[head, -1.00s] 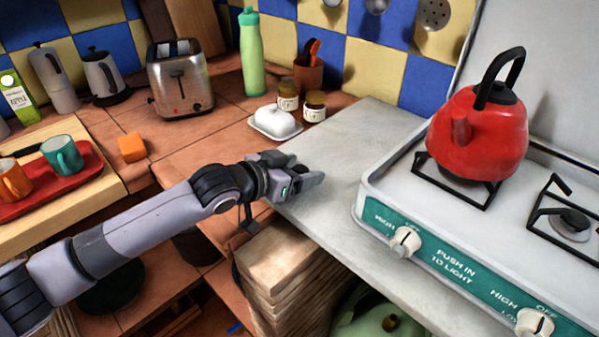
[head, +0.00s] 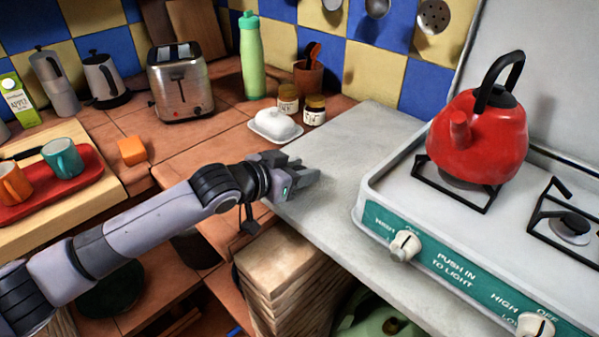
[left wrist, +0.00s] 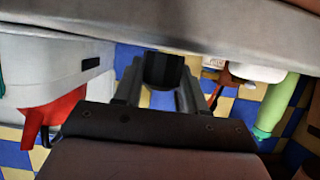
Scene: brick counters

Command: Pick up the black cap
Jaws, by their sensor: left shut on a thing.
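My left gripper (head: 306,178) is low over the grey countertop (head: 345,160), left of the stove. In the left wrist view a black cap (left wrist: 162,70) sits between the two fingers of my left gripper (left wrist: 158,90), which are shut on it. In the head view the cap cannot be made out, as the fingers hide it. Whether the cap still touches the countertop cannot be told. My right gripper is in neither view.
A white stove (head: 380,205) with a red kettle (head: 478,135) stands to the right. A white butter dish (head: 275,126) and two small jars (head: 314,110) stand behind the gripper. A toaster (head: 181,85) and green bottle (head: 251,60) are further back.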

